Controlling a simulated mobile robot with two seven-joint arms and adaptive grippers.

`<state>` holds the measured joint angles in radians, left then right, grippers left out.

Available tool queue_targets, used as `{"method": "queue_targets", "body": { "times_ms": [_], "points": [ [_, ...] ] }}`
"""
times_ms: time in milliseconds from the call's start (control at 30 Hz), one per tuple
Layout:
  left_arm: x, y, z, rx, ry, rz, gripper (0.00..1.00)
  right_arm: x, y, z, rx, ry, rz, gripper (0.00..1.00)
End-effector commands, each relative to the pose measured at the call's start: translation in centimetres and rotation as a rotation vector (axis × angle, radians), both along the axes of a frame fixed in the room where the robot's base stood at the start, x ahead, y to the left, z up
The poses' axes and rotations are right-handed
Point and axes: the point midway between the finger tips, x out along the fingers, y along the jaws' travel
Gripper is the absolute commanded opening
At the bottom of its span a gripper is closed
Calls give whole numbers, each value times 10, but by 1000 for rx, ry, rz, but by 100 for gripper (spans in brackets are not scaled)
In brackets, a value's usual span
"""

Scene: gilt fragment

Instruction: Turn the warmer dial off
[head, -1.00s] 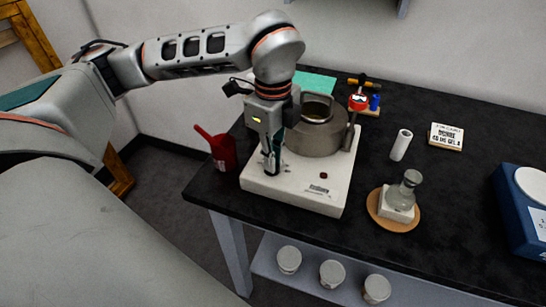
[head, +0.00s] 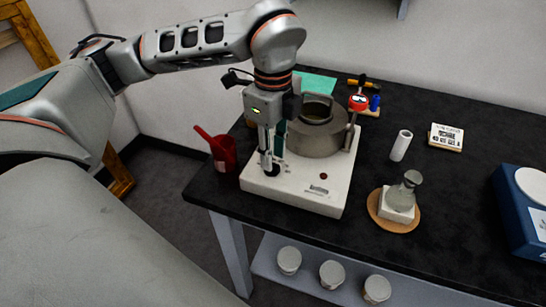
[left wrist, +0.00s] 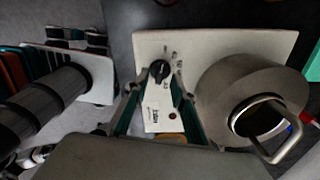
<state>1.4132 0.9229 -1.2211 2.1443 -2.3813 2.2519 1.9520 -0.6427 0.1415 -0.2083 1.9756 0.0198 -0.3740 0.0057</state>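The warmer is a white box (head: 310,197) with a round grey well on the dark bench; it also shows in the left wrist view (left wrist: 225,45). Its dial (left wrist: 158,70) is a small black knob with printed marks around it, seen in the left wrist view. In the head view my left gripper mostly hides the dial. My left gripper (head: 271,165) points down over the front left part of the warmer. In the left wrist view its two fingers (left wrist: 160,92) are apart, with the dial showing between and just beyond the tips. Nothing is held. My right gripper is not in view.
A red pitcher (head: 223,153) stands close left of the warmer, near the bench edge. A flask (head: 409,187) stands on a white block on a cork mat to the right. A white cylinder (head: 401,145) and a blue device (head: 520,215) are farther right.

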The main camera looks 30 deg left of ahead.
Motion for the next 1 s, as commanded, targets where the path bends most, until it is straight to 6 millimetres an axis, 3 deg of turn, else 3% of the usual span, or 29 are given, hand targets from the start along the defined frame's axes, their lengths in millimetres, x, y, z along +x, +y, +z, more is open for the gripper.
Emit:
{"method": "queue_targets", "body": {
  "times_ms": [300, 500, 1000],
  "points": [
    [1, 0, 66, -1, -5, 1, 25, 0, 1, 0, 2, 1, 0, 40],
    [1, 0, 93, -1, -3, 0, 25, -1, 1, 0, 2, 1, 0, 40],
    [0, 0, 101, -1, 1, -1, 25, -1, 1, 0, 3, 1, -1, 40]
  ]
}}
